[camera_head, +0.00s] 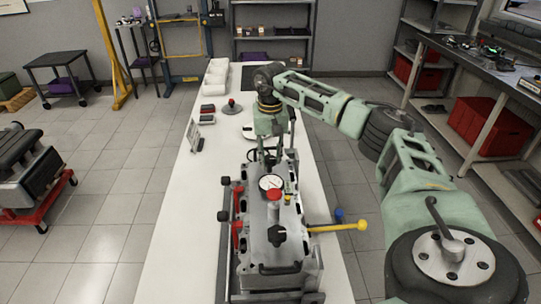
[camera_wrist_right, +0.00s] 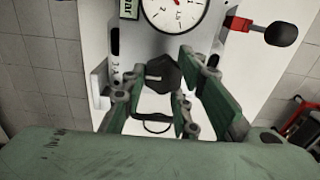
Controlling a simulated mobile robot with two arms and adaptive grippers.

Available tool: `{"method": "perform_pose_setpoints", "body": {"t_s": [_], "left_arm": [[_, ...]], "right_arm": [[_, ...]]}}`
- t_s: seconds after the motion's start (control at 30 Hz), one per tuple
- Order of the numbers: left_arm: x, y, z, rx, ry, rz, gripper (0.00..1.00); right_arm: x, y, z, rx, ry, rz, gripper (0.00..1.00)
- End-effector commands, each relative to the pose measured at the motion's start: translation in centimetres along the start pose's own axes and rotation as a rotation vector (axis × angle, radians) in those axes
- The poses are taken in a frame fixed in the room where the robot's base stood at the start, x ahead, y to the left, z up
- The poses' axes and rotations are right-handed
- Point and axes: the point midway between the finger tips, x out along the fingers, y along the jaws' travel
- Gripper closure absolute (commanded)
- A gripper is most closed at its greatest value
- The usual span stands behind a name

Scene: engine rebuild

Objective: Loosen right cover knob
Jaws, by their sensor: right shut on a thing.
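The engine (camera_head: 258,248) lies along the white table, with a dial gauge (camera_head: 271,183) on top of it. My right arm reaches in from the right over the engine's far end, and my right gripper (camera_head: 272,152) points down there. In the right wrist view, a dark faceted knob (camera_wrist_right: 163,73) sits between the two fingers of my right gripper (camera_wrist_right: 160,85), which is shut on it. In the head view this knob is hidden behind the fingers and the gauge. The gauge (camera_wrist_right: 176,12) also shows close by in the right wrist view. My left gripper is not in view.
A red-topped knob (camera_head: 274,194) and a black knob (camera_head: 277,235) stand on the engine. A yellow handle (camera_head: 345,227) sticks out to the right beside a blue knob (camera_head: 339,214). Several black knobs line the left side. The table (camera_head: 180,220) is bare left of the engine.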

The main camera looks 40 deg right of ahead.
Motion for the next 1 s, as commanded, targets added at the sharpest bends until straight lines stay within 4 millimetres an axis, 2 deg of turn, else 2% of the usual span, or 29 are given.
{"method": "perform_pose_setpoints", "body": {"t_s": [0.33,0.37,0.5,0.83,1.0], "left_arm": [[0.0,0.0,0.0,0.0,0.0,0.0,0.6],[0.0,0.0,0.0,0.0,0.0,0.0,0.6],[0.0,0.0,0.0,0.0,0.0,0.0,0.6],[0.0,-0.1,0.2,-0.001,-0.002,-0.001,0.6],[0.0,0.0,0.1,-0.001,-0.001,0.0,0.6]], "right_arm": [[-0.1,0.1,0.0,-0.004,0.001,0.001,0.99],[-0.1,0.1,0.0,-0.004,0.0,0.001,0.72],[0.0,0.1,0.0,-0.003,0.0,0.001,0.6],[-0.2,0.0,0.0,-0.002,0.0,0.001,0.6],[-2.2,0.0,-0.1,-0.001,0.003,-0.002,0.6]]}}
